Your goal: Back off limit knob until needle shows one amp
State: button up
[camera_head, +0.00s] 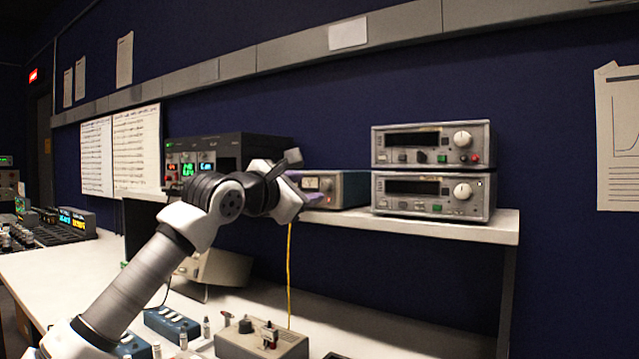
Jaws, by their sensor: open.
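A small purple-grey unit (345,188) sits on the raised shelf, just left of the two stacked instruments. Its front shows a pale window that may be the needle meter (310,183) and a small round knob (326,184). The needle and any markings are too small to read. My gripper (297,180) is in front of the left part of this unit and hides some of its front. It is open, with nothing seen in it. I cannot tell whether it touches the unit.
Two stacked instruments (432,170) with large pale knobs stand on the shelf (450,228) to the right. A dark unit with lit displays (220,150) is behind my arm. A yellow cable (289,270) hangs to the bench. A grey box (250,343) and blue boxes stand below.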

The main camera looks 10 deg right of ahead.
aim_at(324, 186)
jog(key=p+x, duration=0.1)
jog(key=x, duration=0.5)
jog(key=shift+c, duration=0.2)
grip_shut()
jog(key=shift+f+n+b, duration=0.15)
jog(key=shift+n+b, duration=0.45)
jog(key=shift+n, duration=0.7)
